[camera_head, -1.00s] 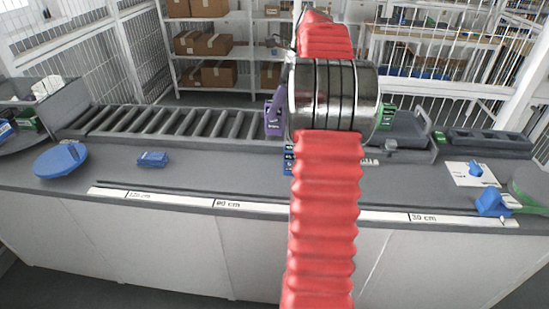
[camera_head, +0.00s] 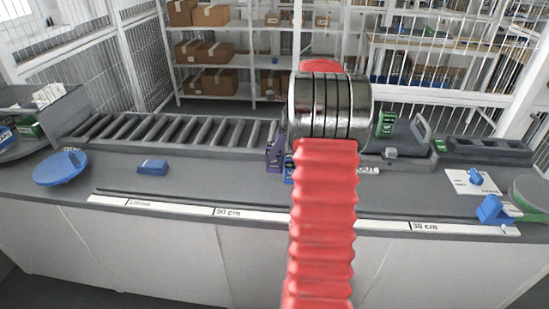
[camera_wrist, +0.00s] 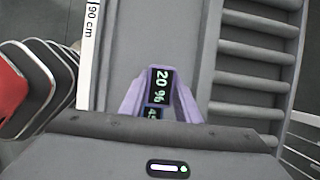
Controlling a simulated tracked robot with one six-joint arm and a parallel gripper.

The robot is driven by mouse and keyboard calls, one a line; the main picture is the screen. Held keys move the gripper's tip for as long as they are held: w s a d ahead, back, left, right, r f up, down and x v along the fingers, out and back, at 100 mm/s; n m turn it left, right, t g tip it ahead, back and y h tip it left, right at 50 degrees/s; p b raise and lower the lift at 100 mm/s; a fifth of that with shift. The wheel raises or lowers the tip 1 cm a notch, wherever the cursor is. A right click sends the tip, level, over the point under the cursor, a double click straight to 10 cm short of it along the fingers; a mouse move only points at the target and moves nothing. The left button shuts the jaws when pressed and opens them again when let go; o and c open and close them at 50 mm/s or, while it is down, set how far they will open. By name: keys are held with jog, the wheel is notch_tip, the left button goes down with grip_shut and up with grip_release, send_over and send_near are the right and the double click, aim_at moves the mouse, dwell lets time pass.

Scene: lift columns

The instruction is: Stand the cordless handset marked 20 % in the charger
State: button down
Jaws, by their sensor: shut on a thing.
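My gripper (camera_wrist: 160,92) has purple jaws, shut around a dark display reading 20 %, the face of the handset (camera_wrist: 161,85). The rest of that handset is hidden. Below it in the wrist view a second, blue-edged display (camera_wrist: 154,113) is partly cut off and seems to read 45. In the head view my gripper (camera_head: 275,152) is low over the counter, left of my red arm, with a little blue beside it. A green piece with a display (camera_head: 387,123) stands right of the arm. I cannot tell for sure which thing is the charger.
A roller conveyor (camera_head: 180,130) runs along the back left. A blue disc (camera_head: 60,168) and blue block (camera_head: 152,166) are on the left. A dark slotted rack (camera_head: 487,150), a white card with a blue knob (camera_head: 468,186) and a blue piece (camera_head: 493,210) are on the right.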

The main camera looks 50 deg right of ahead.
jog(key=shift+f, duration=0.1)
jog(key=shift+f, duration=1.8)
jog(key=c, duration=1.3)
grip_release()
jog(key=shift+f, duration=0.1)
jog(key=shift+c, duration=0.2)
jog(key=v, duration=1.2)
